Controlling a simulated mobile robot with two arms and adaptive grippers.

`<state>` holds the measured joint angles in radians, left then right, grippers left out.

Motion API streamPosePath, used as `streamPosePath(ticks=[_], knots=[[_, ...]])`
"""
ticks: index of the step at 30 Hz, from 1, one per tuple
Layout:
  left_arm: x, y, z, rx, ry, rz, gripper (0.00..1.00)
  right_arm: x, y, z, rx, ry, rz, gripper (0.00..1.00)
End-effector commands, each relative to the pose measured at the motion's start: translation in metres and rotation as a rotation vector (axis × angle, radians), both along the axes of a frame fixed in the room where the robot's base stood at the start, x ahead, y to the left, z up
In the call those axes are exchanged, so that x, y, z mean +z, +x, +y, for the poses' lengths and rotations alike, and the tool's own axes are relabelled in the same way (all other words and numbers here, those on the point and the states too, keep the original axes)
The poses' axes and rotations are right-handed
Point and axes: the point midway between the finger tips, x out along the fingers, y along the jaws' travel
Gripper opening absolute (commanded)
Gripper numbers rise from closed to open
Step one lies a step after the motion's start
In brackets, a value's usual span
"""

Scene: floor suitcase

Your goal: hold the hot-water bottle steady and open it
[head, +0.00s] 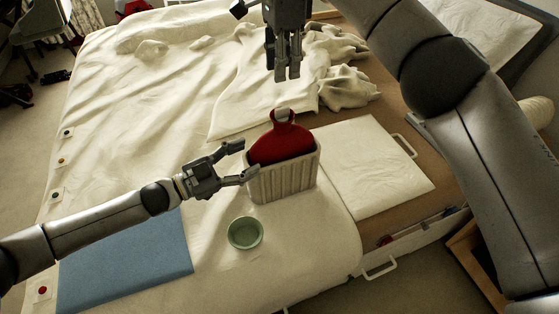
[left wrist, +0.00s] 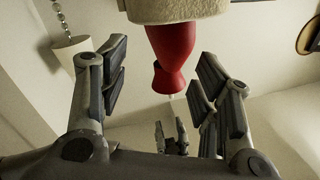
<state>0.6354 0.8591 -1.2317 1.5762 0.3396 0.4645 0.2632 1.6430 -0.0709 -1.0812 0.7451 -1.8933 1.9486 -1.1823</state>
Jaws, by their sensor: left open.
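The red hot-water bottle (head: 281,143) stands upright in a beige ribbed bin (head: 285,184) on the bed. A pale spot, perhaps the stopper (head: 283,113), shows at its neck. My left gripper (head: 245,159) is open, at the left side of the bin, with no bottle between its fingers. In the left wrist view the picture is upside down; the bottle (left wrist: 172,55) shows beyond the open fingers, neck downward. My right gripper (head: 288,70) hangs above and behind the bottle, fingers pointing down, apart from it. Whether its fingers are shut is unclear.
A green bowl (head: 245,233) sits in front of the bin. A blue folded cloth (head: 127,262) lies at front left. A white folded cloth (head: 372,166) lies to the right. A rumpled blanket (head: 345,85) is behind. The bed between bowl and blue cloth is clear.

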Motion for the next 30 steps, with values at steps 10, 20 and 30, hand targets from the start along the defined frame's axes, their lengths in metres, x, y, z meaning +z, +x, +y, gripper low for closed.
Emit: streamPosePath(ticks=[10, 20, 30], knots=[[-0.001, 0.032, -0.049, 0.001, 0.002, 0.0, 0.58, -0.001, 0.0, 0.001, 0.002, 0.002, 0.0, 0.33], [-0.001, 0.04, -0.062, 0.002, 0.003, 0.001, 0.58, -0.001, 0.0, 0.001, 0.002, 0.002, 0.0, 0.33], [-0.001, 0.04, -0.061, 0.002, 0.002, 0.0, 0.35, -0.001, 0.0, 0.001, 0.002, 0.002, 0.0, 0.33]])
